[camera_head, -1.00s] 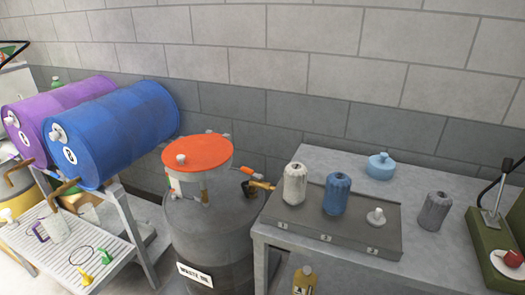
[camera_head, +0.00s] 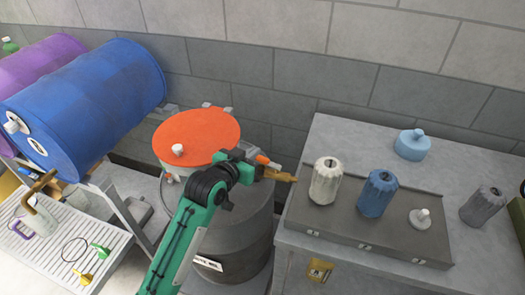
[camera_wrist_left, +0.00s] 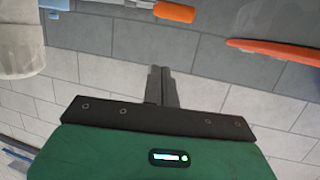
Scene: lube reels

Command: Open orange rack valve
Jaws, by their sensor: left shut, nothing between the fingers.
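A short orange handle (camera_head: 266,161) sits beside a brass fitting (camera_head: 278,174), to the right of a round orange lid (camera_head: 195,136). My left arm reaches in from the bottom, and its gripper (camera_head: 243,156) is close to the handle in the head view, its fingers hard to make out there. In the left wrist view my gripper (camera_wrist_left: 160,72) is shut and empty, its fingers apart in the picture from the orange handle (camera_wrist_left: 172,11) above them. The orange lid's edge (camera_wrist_left: 272,48) shows to the right. My right gripper is out of view.
The lid's vessel stands over a grey labelled drum (camera_head: 232,240). A blue drum (camera_head: 90,105) and a purple drum (camera_head: 35,65) lie at left above a ribbed tray (camera_head: 70,240). A grey table (camera_head: 345,135) at right holds a white filter (camera_head: 326,182) and a blue filter (camera_head: 377,195).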

